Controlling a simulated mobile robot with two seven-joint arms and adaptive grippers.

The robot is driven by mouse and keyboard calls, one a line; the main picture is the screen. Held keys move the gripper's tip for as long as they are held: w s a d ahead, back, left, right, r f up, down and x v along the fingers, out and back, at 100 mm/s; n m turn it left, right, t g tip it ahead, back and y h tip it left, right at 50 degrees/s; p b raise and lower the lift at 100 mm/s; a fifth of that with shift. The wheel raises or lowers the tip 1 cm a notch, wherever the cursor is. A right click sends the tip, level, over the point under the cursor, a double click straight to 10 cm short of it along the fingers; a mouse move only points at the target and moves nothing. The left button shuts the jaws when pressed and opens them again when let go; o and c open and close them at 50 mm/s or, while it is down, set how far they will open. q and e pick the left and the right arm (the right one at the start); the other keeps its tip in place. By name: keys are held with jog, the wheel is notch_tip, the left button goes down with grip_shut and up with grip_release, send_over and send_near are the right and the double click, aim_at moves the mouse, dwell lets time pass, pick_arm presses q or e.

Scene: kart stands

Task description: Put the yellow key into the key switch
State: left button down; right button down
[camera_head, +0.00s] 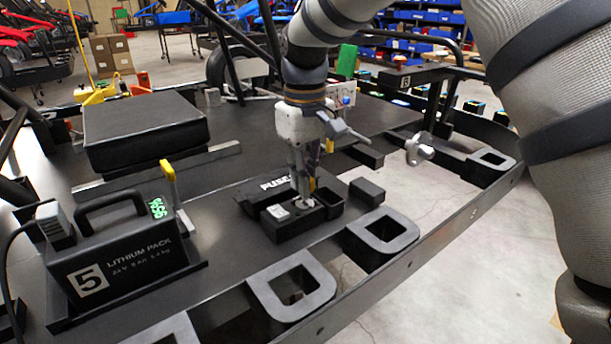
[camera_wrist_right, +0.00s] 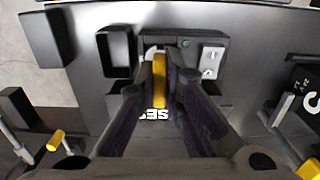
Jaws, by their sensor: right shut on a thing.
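My right gripper (camera_head: 304,200) points down over a black box marked with white lettering (camera_head: 262,190). It is shut on the yellow key (camera_wrist_right: 160,82), which stands between the two dark fingers in the right wrist view. In the head view only a sliver of the key shows by the fingers. The gripper tips are at the box's front part, where a light grey plate (camera_wrist_right: 212,58) with a small green light shows beside the fingers. The key switch itself is largely hidden behind the fingers and key, so I cannot tell whether the key is in it. My left gripper is out of view.
A lithium pack (camera_head: 125,250) with a handle stands at the left, near a yellow-topped lever (camera_head: 168,172). A black padded block (camera_head: 145,128) lies behind. A small black block (camera_head: 367,191) is right of the box. Open square brackets (camera_head: 290,285) line the front edge.

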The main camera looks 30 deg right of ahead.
jog(key=shift+f, duration=1.4)
jog(key=c, duration=1.6)
grip_release()
jog(key=shift+c, duration=0.2)
jog(key=shift+r, duration=0.1)
notch_tip(320, 180, up, 12)
jog(key=shift+f, duration=0.1)
